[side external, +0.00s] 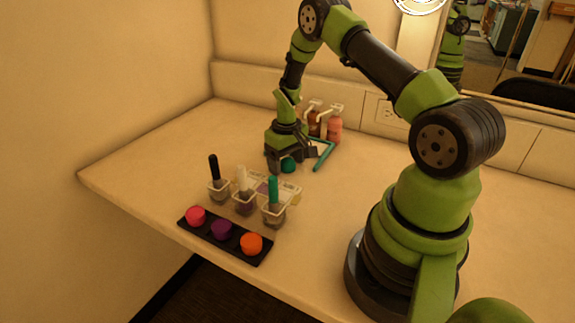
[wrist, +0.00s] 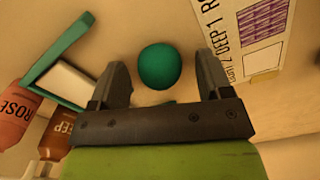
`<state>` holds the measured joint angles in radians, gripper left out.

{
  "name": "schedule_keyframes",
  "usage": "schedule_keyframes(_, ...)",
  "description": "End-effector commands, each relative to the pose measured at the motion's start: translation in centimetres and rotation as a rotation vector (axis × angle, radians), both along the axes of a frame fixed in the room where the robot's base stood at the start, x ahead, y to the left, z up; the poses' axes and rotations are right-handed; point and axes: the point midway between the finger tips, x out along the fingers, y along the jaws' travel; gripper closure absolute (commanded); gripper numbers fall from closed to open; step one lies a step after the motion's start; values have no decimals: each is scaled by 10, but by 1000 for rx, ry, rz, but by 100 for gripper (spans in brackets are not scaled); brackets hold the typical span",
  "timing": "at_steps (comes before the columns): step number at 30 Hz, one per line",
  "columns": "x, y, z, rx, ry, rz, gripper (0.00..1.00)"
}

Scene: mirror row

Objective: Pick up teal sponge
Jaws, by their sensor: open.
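The teal sponge (wrist: 160,66) is a rounded, egg-like shape on the counter. In the wrist view it sits between and just beyond the two fingertips, with bare counter around it. In the side view the sponge (side external: 288,165) shows low beside my gripper's fingers, partly hidden by them. My gripper (wrist: 160,78) is open and empty, one finger on each side of the sponge, and no contact shows. In the side view my gripper (side external: 285,163) points down close to the counter.
A teal-framed object (wrist: 60,58) and pink bottle (wrist: 10,118) lie left of the fingers in the wrist view. A printed card (wrist: 250,40) lies right. In the side view, brush cups (side external: 245,204) and a black palette (side external: 224,236) stand in front. Counter at left is clear.

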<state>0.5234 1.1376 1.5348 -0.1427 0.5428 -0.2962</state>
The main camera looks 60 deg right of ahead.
Motion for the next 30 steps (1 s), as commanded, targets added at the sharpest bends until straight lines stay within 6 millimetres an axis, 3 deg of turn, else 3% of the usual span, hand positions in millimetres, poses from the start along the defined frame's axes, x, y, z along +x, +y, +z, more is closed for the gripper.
schedule_keyframes(2,0,0,0,0,0,0,30)
schedule_keyframes(6,0,0,0,0,0,0,63)
schedule_keyframes(9,0,0,0,0,0,0,81)
schedule_keyframes(20,0,0,4,0,-1,0,81)
schedule_keyframes(23,1,-1,15,-2,-3,0,81)
schedule_keyframes(30,1,0,65,-2,-6,0,81)
